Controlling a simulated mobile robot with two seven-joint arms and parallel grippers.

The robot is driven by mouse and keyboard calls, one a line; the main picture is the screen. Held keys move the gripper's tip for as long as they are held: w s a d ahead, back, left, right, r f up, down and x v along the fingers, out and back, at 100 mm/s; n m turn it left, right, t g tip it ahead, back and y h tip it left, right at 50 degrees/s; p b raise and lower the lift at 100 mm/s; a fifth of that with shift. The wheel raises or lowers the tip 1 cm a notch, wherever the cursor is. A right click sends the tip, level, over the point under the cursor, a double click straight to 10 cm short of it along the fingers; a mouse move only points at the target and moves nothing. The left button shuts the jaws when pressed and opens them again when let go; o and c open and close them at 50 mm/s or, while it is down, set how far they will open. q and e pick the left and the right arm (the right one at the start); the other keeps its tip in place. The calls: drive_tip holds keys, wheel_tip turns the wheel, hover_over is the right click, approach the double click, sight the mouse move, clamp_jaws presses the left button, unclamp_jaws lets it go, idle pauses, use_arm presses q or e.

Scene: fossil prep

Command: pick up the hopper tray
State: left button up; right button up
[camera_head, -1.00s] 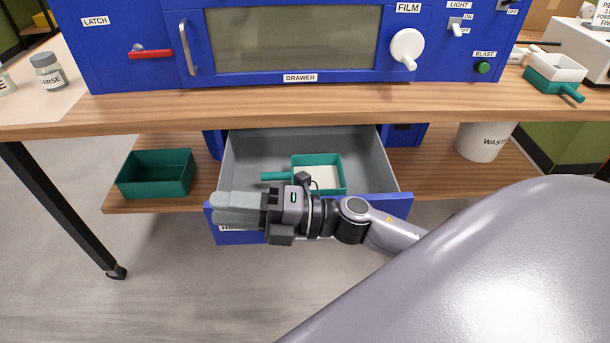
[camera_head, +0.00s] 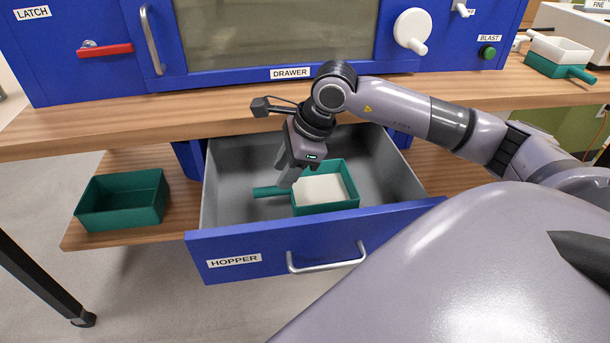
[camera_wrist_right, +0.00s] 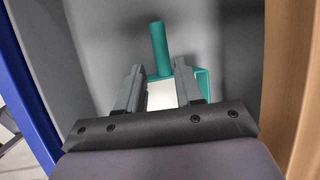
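The hopper tray (camera_head: 352,203) is a green tray with a pale inside and a green handle pointing left. It lies in the open grey hopper drawer (camera_head: 232,165). My right gripper (camera_head: 285,180) reaches down into the drawer, over the handle close to where it meets the tray. In the right wrist view the handle (camera_wrist_right: 159,48) shows beyond and between the two fingers of the right gripper (camera_wrist_right: 158,75), which are apart. I cannot tell whether the fingers touch the handle. My left gripper is not in view.
A blue drawer front (camera_head: 320,240) with a metal handle stands in front of the tray. The wooden bench top (camera_head: 200,113) overhangs the drawer's back. An empty green bin (camera_head: 122,200) sits on the lower shelf at left. Another tray stack (camera_head: 560,55) stands on the bench at right.

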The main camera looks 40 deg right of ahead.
sight(274, 187)
drive_tip(key=x, duration=0.7)
drive_tip(key=shift+w+d+f, duration=0.1)
drive_tip(key=shift+f, duration=0.2)
clamp_jaws()
